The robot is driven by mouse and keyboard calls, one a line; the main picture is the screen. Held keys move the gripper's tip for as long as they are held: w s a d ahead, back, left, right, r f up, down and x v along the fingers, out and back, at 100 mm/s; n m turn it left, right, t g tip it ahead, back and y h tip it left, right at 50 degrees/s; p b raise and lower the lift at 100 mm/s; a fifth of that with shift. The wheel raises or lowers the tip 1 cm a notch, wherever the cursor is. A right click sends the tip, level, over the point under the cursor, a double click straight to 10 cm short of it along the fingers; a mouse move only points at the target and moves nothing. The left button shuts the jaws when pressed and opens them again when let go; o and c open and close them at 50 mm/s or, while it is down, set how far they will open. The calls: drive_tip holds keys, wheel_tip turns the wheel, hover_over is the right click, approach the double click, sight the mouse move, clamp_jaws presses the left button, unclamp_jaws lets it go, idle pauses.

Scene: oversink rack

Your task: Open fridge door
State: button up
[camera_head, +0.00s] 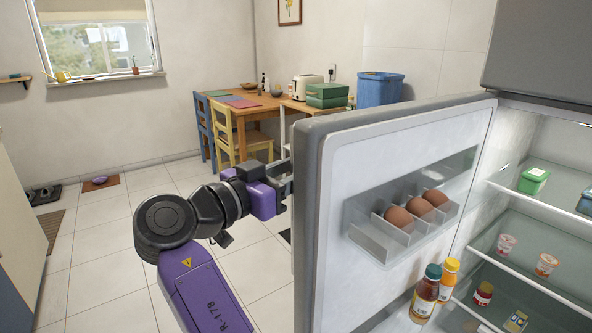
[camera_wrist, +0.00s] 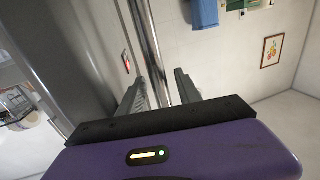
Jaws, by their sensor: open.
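The fridge door (camera_head: 420,148) stands wide open in the head view, its white inner face toward me. It carries an egg shelf and two bottles. The lit fridge interior (camera_head: 548,215) shows at the right. My gripper (camera_head: 286,182) is at the door's outer side, near its free edge, and the door partly hides its fingertips. In the wrist view the long metal door handle (camera_wrist: 150,45) passes between the two fingers of my gripper (camera_wrist: 158,85). The fingers are apart, one on each side of the handle. The grey outer door face (camera_wrist: 70,60) is at the left.
A wooden table (camera_head: 240,107) with a toaster and green boxes stands behind, with a blue chair and a yellow chair (camera_head: 243,140). A blue bin (camera_head: 380,89) is beyond the door. The tiled floor (camera_head: 110,240) at left is mostly clear. A cabinet edge (camera_head: 20,200) stands far left.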

drive_tip(key=v, duration=0.7)
drive_tip(key=shift+s+a+p, duration=0.2)
drive_tip(key=shift+s+p, duration=0.1)
